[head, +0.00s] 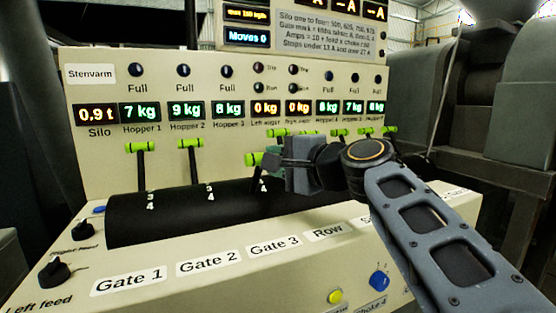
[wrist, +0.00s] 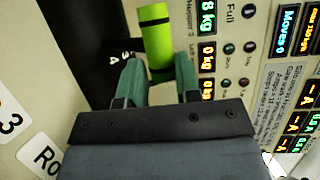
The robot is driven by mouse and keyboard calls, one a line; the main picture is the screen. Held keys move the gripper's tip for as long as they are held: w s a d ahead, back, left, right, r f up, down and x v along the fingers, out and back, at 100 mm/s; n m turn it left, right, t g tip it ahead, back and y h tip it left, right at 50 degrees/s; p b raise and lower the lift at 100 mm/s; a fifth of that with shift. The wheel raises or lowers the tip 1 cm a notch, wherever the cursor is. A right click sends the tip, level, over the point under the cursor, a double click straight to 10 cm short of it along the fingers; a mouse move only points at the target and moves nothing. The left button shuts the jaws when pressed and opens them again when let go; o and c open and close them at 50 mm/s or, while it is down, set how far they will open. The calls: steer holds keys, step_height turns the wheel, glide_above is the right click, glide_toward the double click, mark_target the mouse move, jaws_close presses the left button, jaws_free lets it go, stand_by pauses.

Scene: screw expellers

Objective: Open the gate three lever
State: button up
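The gate three lever has a bright green handle (head: 254,159) above the Gate 3 label (head: 274,247), on a dark stem rising from a black curved cover. Its handle sits lower in the picture than the gate one handle (head: 137,147) and gate two handle (head: 190,143). My gripper (head: 272,157) is at the right end of the gate three handle. In the wrist view the green handle (wrist: 156,38) reaches between the two green fingers of my gripper (wrist: 160,72), which stand apart. A gap shows beside the right finger. Firm contact cannot be told.
More green-handled levers (head: 340,132) stand behind and right of my gripper. The panel of displays (head: 187,110) rises close behind the levers. Knobs (head: 54,270) sit at the front left, and a yellow button (head: 335,297) and blue knob (head: 379,280) at the front.

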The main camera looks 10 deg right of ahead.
steer(key=o, duration=0.4)
steer(key=shift+s+d, duration=0.1)
steer(key=b+v, duration=0.2)
steer(key=v, duration=1.1)
steer(key=shift+s+d+r, duration=0.1)
steer(key=shift+s, duration=0.2)
